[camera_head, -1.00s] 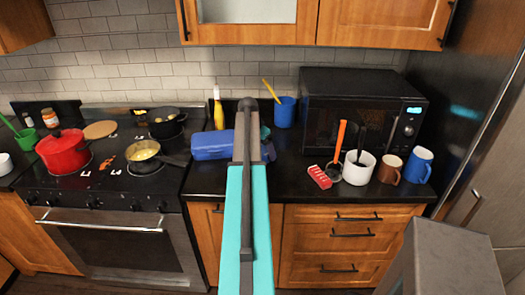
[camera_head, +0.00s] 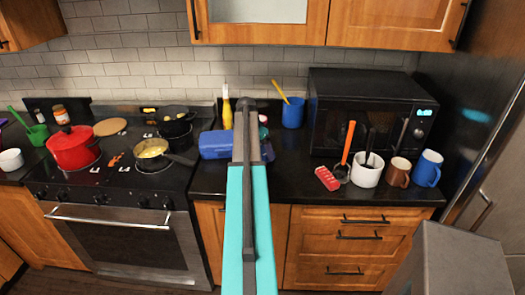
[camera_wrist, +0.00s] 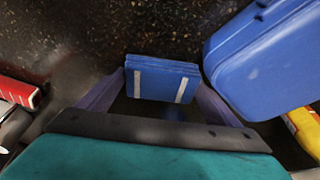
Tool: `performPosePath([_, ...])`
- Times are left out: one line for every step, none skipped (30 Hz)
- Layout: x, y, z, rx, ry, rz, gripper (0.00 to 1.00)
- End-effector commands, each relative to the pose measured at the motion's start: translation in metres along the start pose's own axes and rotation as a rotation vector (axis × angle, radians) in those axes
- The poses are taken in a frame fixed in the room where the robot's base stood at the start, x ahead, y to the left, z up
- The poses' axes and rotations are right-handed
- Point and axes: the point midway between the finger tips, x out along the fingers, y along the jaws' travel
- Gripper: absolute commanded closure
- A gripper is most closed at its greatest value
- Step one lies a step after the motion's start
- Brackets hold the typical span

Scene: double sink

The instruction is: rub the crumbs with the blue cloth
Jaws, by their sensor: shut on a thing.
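The blue cloth (camera_wrist: 162,78), a folded blue piece with two pale stripes, is between the fingers of my gripper (camera_wrist: 160,92) in the wrist view. My gripper is shut on it, above the dark speckled counter. In the head view my own arm hides the gripper and the cloth. I cannot make out the crumbs for certain; small pale specks on the counter (camera_wrist: 75,35) may be crumbs or its pattern.
A blue case (camera_head: 217,144) lies on the counter close to the right of my gripper in the wrist view (camera_wrist: 265,60). A red item (camera_head: 327,179), white pot (camera_head: 367,172) and mugs stand right, before the microwave (camera_head: 365,115). The stove (camera_head: 115,185) is left.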

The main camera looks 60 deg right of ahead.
Motion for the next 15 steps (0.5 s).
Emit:
performPosePath([0.001,0.0,0.001,-0.001,-0.003,0.0,0.33])
performPosePath([0.001,0.0,0.001,-0.001,-0.003,0.0,0.33])
performPosePath([0.001,0.0,0.001,-0.001,-0.003,0.0,0.33])
performPosePath([0.001,0.0,0.002,-0.001,-0.003,0.0,0.33])
performPosePath([0.001,-0.001,0.002,-0.001,-0.003,0.0,0.33])
performPosePath([0.001,-0.001,0.002,-0.001,-0.003,0.0,0.33])
performPosePath([0.001,-0.001,0.002,-0.001,-0.003,0.0,0.33])
performPosePath([0.001,-0.002,0.003,-0.001,-0.003,0.0,0.33])
performPosePath([0.001,-0.003,0.004,-0.002,-0.003,0.0,0.33])
performPosePath([0.0,-0.004,0.004,-0.002,-0.004,0.0,0.33])
performPosePath([0.0,-0.005,0.005,-0.002,-0.004,-0.001,0.33])
performPosePath([-0.001,-0.006,0.007,-0.002,-0.004,-0.001,0.33])
performPosePath([-0.001,-0.008,0.008,-0.002,-0.004,-0.001,0.33])
performPosePath([-0.002,-0.009,0.009,-0.003,-0.004,-0.002,0.33])
performPosePath([-0.002,-0.011,0.011,-0.003,-0.004,-0.002,0.33])
